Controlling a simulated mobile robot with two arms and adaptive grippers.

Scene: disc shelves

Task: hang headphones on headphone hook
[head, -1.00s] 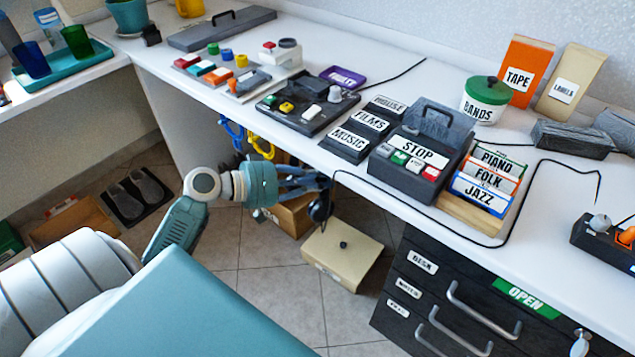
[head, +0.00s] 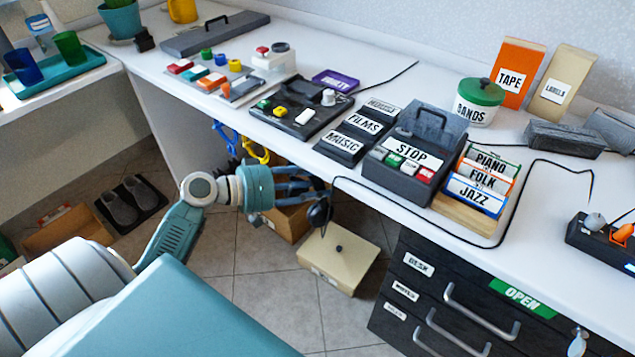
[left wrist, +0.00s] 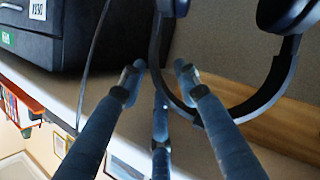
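The dark headphones show in the left wrist view, with the curved headband (left wrist: 265,97) and two ear cups (left wrist: 287,12) at the top edge. My left gripper's fingers (left wrist: 159,80) are at the headband. One finger overlaps it, and gaps show beside the fingertips. I cannot tell whether they grip it. In the head view my left gripper (head: 318,186) is just off the counter's front edge. A dark ear cup (head: 319,212) hangs below its fingertips. No headphone hook can be made out. My right gripper is out of view.
The white counter (head: 545,225) holds a STOP box (head: 400,178), file cards and several other items. A black cable (head: 425,213) runs along its front edge. Black drawers (head: 460,275) stand below right. A beige box (head: 338,262) is on the floor under the gripper.

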